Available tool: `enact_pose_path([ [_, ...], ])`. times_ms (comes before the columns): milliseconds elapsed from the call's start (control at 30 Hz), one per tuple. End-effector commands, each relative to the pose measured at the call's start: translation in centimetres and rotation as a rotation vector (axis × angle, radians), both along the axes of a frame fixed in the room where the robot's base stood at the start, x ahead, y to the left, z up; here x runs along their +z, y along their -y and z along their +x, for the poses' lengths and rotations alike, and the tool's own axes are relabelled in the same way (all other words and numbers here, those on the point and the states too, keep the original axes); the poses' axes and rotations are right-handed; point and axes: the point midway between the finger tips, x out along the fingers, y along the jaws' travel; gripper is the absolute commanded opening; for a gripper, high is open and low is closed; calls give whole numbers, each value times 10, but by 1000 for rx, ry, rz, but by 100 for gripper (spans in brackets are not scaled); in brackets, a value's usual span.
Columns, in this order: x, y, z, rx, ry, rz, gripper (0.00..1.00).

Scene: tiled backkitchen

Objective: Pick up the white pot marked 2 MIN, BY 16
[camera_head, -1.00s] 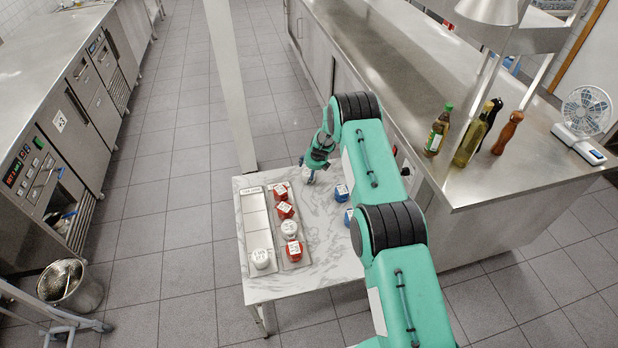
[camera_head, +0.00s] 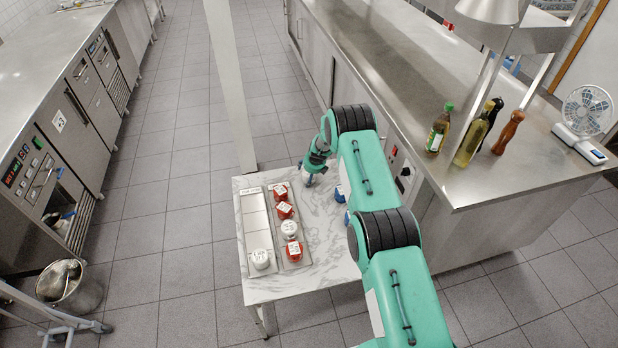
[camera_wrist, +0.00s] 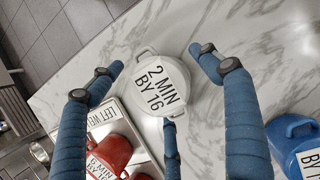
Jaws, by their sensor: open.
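In the wrist view the white pot (camera_wrist: 152,68) stands on the marble table with its lid label "2 MIN BY 16" facing up. It has small side handles. My gripper (camera_wrist: 157,78) is open above it, its blue fingers spread on the left, right and lower sides of the pot. The lower finger overlaps the pot's near edge in the picture; I cannot tell if it touches. In the head view my gripper (camera_head: 309,180) is over the far part of the table, and the pot is mostly hidden beneath it.
A tray (camera_head: 254,205) to the left has a white pot (camera_head: 260,259) at its near end. Beside it, another tray (camera_head: 300,263) holds red and white pots. Blue pots stand to the right, one near my gripper (camera_wrist: 295,140). Marble beyond the pot is clear.

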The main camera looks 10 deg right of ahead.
Motion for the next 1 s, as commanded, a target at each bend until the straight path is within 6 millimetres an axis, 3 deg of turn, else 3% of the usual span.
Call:
enact_pose_path([
  [167, 0, 0, 0, 0, 0, 0, 78],
  [433, 0, 0, 0, 0, 0, 0, 26],
  [1000, 12, 0, 1, 0, 2, -1, 25],
])
